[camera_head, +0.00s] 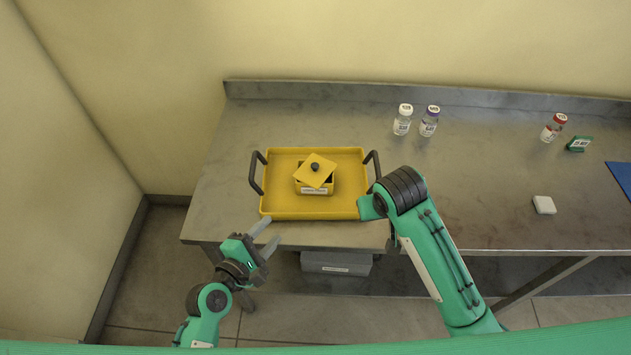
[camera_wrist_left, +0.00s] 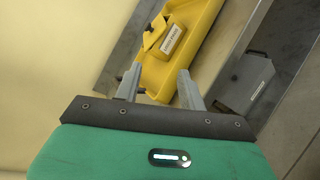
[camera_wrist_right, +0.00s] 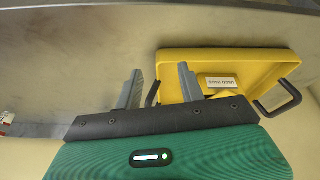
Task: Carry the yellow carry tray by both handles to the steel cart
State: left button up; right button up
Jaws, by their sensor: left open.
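The yellow carry tray (camera_head: 285,208) lies flat on the steel bench, with a dark handle at its left end (camera_head: 254,174) and another at its right end (camera_head: 374,160). My left gripper (camera_head: 269,240) is open and empty, off the tray's near left corner. In the left wrist view, the tray (camera_wrist_left: 194,52) shows beyond its fingers. My right gripper (camera_wrist_right: 160,88) has its fingers apart, with the right handle (camera_wrist_right: 152,92) appearing between them; I cannot tell whether they touch it. My right arm hides those fingers in the head view. I see no separate steel cart.
A small yellow box (camera_head: 314,188) with a tilted, black-knobbed lid (camera_head: 316,171) stands in the tray. A grey bin (camera_head: 336,263) sits below.

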jog(key=w+r, duration=0.3)
jog(key=w, duration=0.2)
pick_arm(q)
jog(key=w+a+n+t+y, duration=0.1)
jog(key=w+n+y, duration=0.1)
jog(key=n, duration=0.4)
jog(key=w+a+f+n+t+y, duration=0.1)
jog(key=w+a+n+t+y, duration=0.1)
jog(key=n, duration=0.4)
jog(key=w+a+n+t+y, duration=0.1)
jog(key=w+a+n+y, duration=0.1)
jog(key=n, duration=0.5)
jog(key=shift+w+a+f+t+y, duration=0.1)
jog(key=shift+w+f+t+y, duration=0.2)
jog(key=shift+w+f+y, duration=0.1)
pick_arm(e)
jog(key=m+h, duration=0.1)
jog(key=h, duration=0.1)
send_near(377, 166)
notch_tip(377, 166, up, 2)
jog(key=s, duration=0.2)
pick_arm(q)
jog(key=shift+a+f+n+y, duration=0.15)
jog(key=shift+a+n+y, duration=0.15)
jog(key=shift+n, duration=0.3)
pick_arm(e)
jog(key=shift+w+a+r, duration=0.25)
jog(key=shift+a+r, duration=0.05)
jog(key=shift+a, duration=0.1)
jog(key=shift+m, duration=0.3)
